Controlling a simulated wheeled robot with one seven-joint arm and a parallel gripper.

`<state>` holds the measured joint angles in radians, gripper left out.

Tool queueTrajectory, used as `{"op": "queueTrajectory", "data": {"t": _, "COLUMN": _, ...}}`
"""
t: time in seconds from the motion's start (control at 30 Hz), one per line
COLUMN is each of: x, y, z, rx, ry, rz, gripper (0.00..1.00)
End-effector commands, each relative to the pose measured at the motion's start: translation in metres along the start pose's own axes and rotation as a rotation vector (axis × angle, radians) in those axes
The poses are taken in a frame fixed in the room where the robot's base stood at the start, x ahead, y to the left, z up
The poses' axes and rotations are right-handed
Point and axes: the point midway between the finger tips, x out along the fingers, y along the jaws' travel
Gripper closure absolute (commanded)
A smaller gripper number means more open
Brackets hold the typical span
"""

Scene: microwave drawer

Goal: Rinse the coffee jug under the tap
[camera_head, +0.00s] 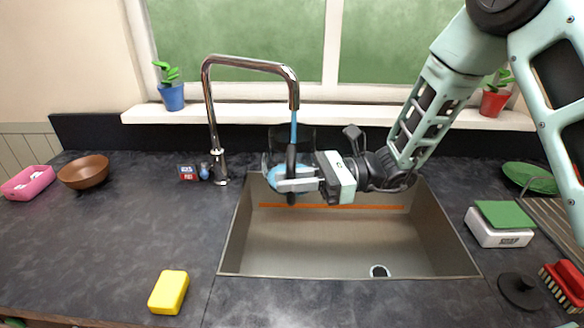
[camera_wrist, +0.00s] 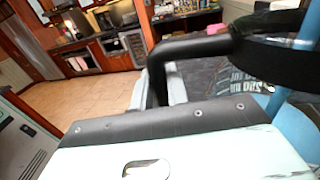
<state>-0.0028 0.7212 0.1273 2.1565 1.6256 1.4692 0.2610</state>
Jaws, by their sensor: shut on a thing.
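The coffee jug (camera_head: 304,140) is dark see-through glass with a black handle, under the spout of the chrome tap (camera_head: 210,112) at the back of the sink. A blue stream of water (camera_head: 293,127) runs from the spout down toward the jug, and blue shows low in it. My gripper (camera_head: 291,174) is shut on the handle from the front and partly hides the jug. In the wrist view the black handle (camera_wrist: 190,48) loops by the fingers, with the marked glass jug (camera_wrist: 238,86) and blue water (camera_wrist: 300,118) at the right.
The sink (camera_head: 330,243) is open below. A yellow sponge (camera_head: 169,292) lies front left. Scales (camera_head: 497,233), a black lid (camera_head: 520,290) and a red brush (camera_head: 562,284) are at the right. Potted plants (camera_head: 171,93) (camera_head: 494,99) stand on the sill. The left counter is mostly clear.

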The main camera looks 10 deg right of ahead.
Motion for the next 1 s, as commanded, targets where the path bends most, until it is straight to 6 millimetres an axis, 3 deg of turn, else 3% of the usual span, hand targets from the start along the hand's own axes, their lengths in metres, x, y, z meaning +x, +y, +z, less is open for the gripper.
{"op": "queueTrajectory", "data": {"t": 1.0, "x": 0.036, "y": 0.062, "z": 0.001, "rx": -0.003, "ry": -0.003, "rz": 0.002, "gripper": 1.0}}
